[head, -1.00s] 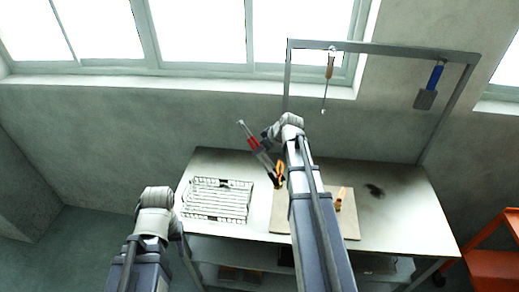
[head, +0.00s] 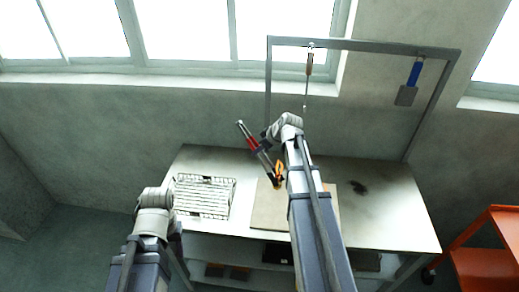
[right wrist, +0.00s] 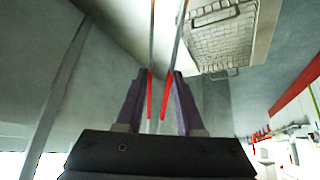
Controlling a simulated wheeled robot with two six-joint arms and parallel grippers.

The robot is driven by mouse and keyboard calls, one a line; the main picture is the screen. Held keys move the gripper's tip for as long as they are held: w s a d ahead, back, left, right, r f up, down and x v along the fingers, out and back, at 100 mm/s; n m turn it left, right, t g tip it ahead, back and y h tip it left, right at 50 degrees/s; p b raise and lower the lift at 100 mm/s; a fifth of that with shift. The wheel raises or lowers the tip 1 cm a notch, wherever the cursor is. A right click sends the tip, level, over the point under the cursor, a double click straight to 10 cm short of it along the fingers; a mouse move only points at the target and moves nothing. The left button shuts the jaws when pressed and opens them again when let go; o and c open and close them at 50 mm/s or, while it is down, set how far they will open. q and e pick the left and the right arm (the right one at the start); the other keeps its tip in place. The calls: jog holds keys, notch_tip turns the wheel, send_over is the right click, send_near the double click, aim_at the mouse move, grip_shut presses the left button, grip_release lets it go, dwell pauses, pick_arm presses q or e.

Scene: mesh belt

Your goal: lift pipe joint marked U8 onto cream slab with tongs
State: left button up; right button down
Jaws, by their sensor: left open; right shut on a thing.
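My right gripper (head: 270,135) is shut on the red handles of the tongs (head: 254,144). The tongs slant down to the right over the table; in the right wrist view their red grips (right wrist: 158,95) run between my fingers. An orange piece (head: 279,168), perhaps the pipe joint, shows at the tong tips. I cannot read a mark on it or tell whether the tips grip it. The cream slab (head: 265,213) lies below, partly hidden by my right arm. My left gripper (head: 176,240), mostly hidden by its wrist, is open in front of the table.
A wire mesh basket (head: 203,200) sits left of the slab. It also shows in the right wrist view (right wrist: 220,40). A metal frame (head: 365,46) stands behind the table with hanging tools. An orange cart (head: 485,262) is at far right.

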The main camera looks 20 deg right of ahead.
notch_tip(320, 180, down, 9)
jog(key=b, duration=0.8)
jog(key=shift+r, duration=0.2)
jog(key=c, duration=0.9)
grip_release()
notch_tip(320, 180, up, 10)
jog(key=p, duration=0.9)
jog(key=shift+p, duration=0.35)
